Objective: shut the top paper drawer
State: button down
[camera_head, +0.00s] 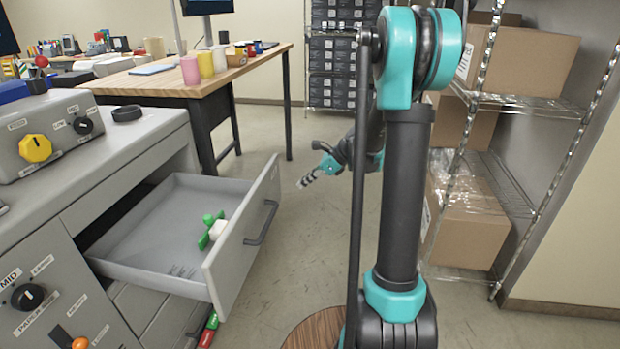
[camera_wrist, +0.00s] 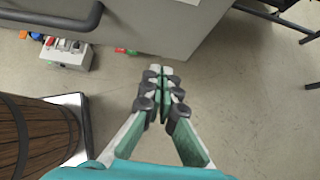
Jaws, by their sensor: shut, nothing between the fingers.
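The top paper drawer (camera_head: 150,222) is pulled well out of the grey cabinet (camera_head: 60,240) in the head view. A green and white item (camera_head: 212,230) lies inside it. Its front panel (camera_head: 245,240) carries a dark bar handle (camera_head: 262,222). My gripper (camera_head: 306,180) is shut and empty, to the right of the drawer front and apart from the handle in the picture. In the wrist view my gripper (camera_wrist: 162,80) has its fingers together, with the drawer front (camera_wrist: 150,30) above and the handle (camera_wrist: 60,20) at top left.
A wood-topped table (camera_head: 170,80) with several cups stands behind. A wire shelf (camera_head: 530,105) with cardboard boxes (camera_head: 470,215) is at the right. A round wooden thing (camera_head: 310,333) stands low near my arm. Grey floor (camera_head: 290,270) is clear right of the drawer.

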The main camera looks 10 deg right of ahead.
aim_at(275, 193)
jog(key=a+f, duration=0.1)
jog(key=a, duration=0.1)
jog(key=w+a+f, duration=0.1)
jog(key=a, duration=0.1)
jog(key=w+a+f, duration=0.1)
jog(key=a, duration=0.1)
jog(key=shift+w+a+f, duration=0.15)
jog(key=shift+a+f, duration=0.15)
jog(key=shift+w+a, duration=0.1)
jog(key=shift+a, duration=0.25)
jog(key=shift+a, duration=0.1)
jog(key=w+a, duration=0.4)
jog(key=a, duration=0.7)
jog(key=w+a, duration=0.4)
jog(key=a, duration=0.7)
jog(key=w+a, duration=0.4)
jog(key=a, duration=0.7)
jog(key=shift+w+a, duration=0.1)
jog(key=shift+a, duration=0.2)
jog(key=shift+w+a+r, duration=0.1)
jog(key=shift+w+a, duration=0.05)
jog(key=shift+a, duration=0.3)
